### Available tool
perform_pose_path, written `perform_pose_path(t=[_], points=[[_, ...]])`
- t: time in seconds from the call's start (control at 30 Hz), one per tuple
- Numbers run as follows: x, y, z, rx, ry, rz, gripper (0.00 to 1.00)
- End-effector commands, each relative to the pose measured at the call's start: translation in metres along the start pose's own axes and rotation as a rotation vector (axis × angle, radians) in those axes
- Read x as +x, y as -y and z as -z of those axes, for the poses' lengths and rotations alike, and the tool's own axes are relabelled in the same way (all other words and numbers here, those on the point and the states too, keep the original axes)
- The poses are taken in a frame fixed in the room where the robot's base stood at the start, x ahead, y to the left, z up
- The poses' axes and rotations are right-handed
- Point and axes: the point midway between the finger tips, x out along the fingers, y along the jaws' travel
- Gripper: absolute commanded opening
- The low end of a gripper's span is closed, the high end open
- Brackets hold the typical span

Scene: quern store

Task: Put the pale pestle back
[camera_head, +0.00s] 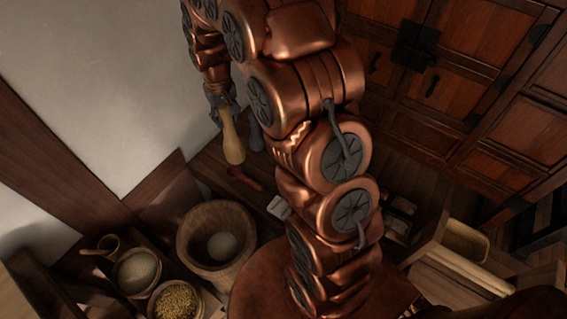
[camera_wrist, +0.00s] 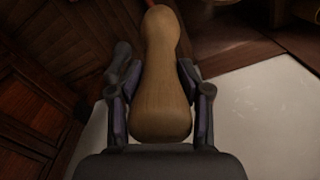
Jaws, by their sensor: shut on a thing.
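The pale pestle (camera_wrist: 162,85) is a tan wooden club with a rounded head. My gripper (camera_wrist: 160,100) is shut on it, one finger on each side. In the head view the pale pestle (camera_head: 233,142) hangs below my gripper (camera_head: 222,98), close to upright with a slight tilt, its lower end in the air. A wooden mortar (camera_head: 188,240) stands below and slightly left of it in the picture, with pale contents (camera_head: 222,246) inside. The pestle is apart from the mortar. My arm hides part of the floor and shelf behind.
Left of the mortar are a bowl of pale grain (camera_head: 137,271), a bowl of yellowish grain (camera_head: 176,301) and a ladle (camera_head: 104,246). A dark reddish object (camera_head: 243,178) lies on the wood below the pestle. A wooden cabinet (camera_head: 440,90) stands at the right; a white wall (camera_head: 110,80) is at the left.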

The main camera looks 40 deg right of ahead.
Motion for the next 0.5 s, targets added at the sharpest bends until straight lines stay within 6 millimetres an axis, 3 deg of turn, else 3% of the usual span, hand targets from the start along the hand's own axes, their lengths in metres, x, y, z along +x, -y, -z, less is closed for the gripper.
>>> perform_pose_path(t=[0.03,0.5], points=[[0.014,-0.009,-0.004,0.013,0.000,0.000,0.00],[0.090,-0.076,-0.047,0.108,0.001,0.000,0.00]])
